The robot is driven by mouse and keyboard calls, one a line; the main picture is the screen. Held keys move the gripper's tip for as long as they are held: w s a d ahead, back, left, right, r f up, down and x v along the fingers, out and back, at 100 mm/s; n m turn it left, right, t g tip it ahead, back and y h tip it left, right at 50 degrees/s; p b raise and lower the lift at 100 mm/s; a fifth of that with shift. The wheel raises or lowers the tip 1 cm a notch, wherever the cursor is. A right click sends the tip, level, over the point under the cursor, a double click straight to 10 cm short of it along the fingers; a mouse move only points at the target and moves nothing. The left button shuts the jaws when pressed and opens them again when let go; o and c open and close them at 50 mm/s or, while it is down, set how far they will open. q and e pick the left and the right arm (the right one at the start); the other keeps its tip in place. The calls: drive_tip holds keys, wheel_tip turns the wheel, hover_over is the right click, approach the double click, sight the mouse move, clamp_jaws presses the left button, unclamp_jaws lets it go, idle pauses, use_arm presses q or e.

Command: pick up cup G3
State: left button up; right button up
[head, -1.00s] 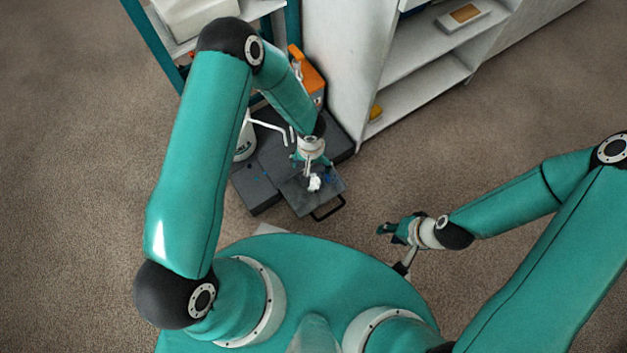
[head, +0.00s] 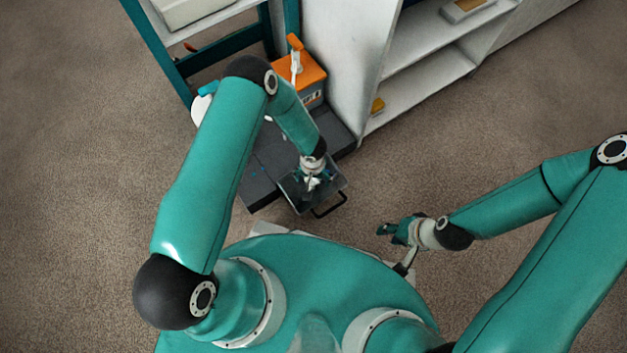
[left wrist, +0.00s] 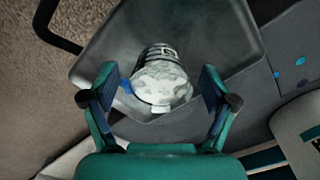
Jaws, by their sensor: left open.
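A pale, whitish cup (left wrist: 160,80) with a dark marking on its side stands in a grey tray (left wrist: 100,62) in the left wrist view. I take it for cup G3, but the marking is only partly readable. My left gripper (left wrist: 159,88) is open, with one finger on each side of the cup; I cannot tell whether they touch it. In the head view my left gripper (head: 311,181) is low over the grey tray (head: 306,206) and largely hides the cup. My right gripper (head: 388,230) hangs over the floor to the right, apart from the tray; its jaw opening is unclear.
The tray has a black handle (head: 331,207) at its front. Dark grey platform (head: 258,188) lies left of it, with an orange-topped box (head: 300,78) behind. A white shelf unit (head: 345,65) stands at the back right. Carpet (head: 440,150) is clear to the right.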

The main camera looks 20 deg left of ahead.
use_arm(q)
drive_tip(key=shift+f, duration=0.3)
drive_tip(key=c, duration=1)
drive_tip(key=shift+r, duration=0.2)
